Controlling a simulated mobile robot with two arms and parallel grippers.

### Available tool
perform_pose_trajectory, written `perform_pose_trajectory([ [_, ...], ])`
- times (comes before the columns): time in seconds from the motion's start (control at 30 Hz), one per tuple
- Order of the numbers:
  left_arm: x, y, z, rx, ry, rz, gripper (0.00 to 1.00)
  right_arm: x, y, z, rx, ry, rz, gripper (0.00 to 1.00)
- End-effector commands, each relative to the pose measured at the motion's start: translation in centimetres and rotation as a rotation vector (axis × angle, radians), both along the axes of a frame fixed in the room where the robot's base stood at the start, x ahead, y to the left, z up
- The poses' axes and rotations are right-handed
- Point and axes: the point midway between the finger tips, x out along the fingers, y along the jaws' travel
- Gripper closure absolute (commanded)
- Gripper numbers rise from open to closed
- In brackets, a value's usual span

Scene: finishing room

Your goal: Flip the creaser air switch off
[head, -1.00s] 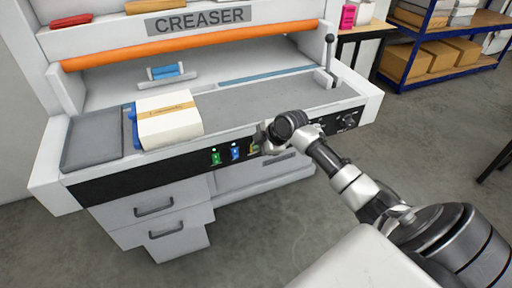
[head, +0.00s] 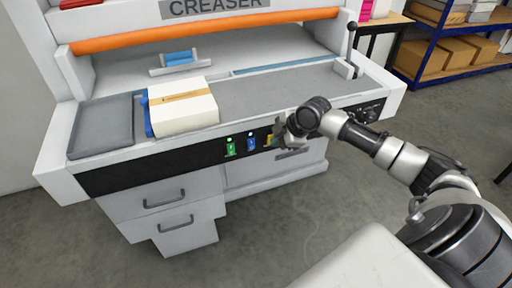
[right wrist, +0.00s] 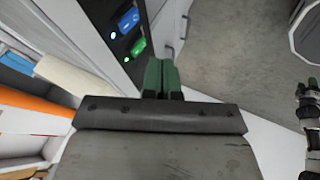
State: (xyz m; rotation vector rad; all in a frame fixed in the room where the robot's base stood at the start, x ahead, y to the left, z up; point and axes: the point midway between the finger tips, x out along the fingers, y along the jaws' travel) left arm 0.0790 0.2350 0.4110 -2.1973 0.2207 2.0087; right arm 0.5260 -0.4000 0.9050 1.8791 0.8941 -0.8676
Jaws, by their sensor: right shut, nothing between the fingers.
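The creaser (head: 215,22) has a black front panel (head: 150,170) with a row of switches. A green switch (head: 230,147), a blue switch (head: 251,144) and a yellow switch (head: 269,140) sit side by side. The labels are too small to read, so I cannot tell which is air. Small lights glow by the green and blue ones; the right wrist view shows the blue switch (right wrist: 128,19) and green switch (right wrist: 138,47) lit too. My right gripper (head: 279,132) is shut and empty, just in front of the panel by the yellow switch, partly hiding it. Contact cannot be told. My left gripper is out of view.
A white paper stack (head: 183,108) lies on the creaser bed, beside a grey tray (head: 103,127). A lever (head: 351,50) stands at the right end, and a dark knob (head: 371,115) is on the panel's right. Drawers (head: 170,215) are below. Shelves with boxes (head: 430,60) stand behind.

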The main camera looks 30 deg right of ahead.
Motion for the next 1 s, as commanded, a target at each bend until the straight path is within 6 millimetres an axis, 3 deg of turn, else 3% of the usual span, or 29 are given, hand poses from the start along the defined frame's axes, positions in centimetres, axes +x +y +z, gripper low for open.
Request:
perform_pose_trajectory([
  [0.17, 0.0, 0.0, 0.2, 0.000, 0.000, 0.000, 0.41, 1.0, 0.6, -1.7, 0.004, 0.001, 0.000, 1.00],
  [0.53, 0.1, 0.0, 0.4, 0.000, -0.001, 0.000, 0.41, 5.1, 2.6, -8.3, 0.004, 0.000, 0.000, 1.00],
  [0.73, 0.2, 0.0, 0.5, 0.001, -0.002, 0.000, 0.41, 7.5, 1.8, -8.6, 0.001, -0.001, -0.002, 1.00],
  [1.0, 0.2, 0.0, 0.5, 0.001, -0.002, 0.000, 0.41, 8.7, 1.5, -9.0, -0.001, 0.000, 0.000, 1.00],
])
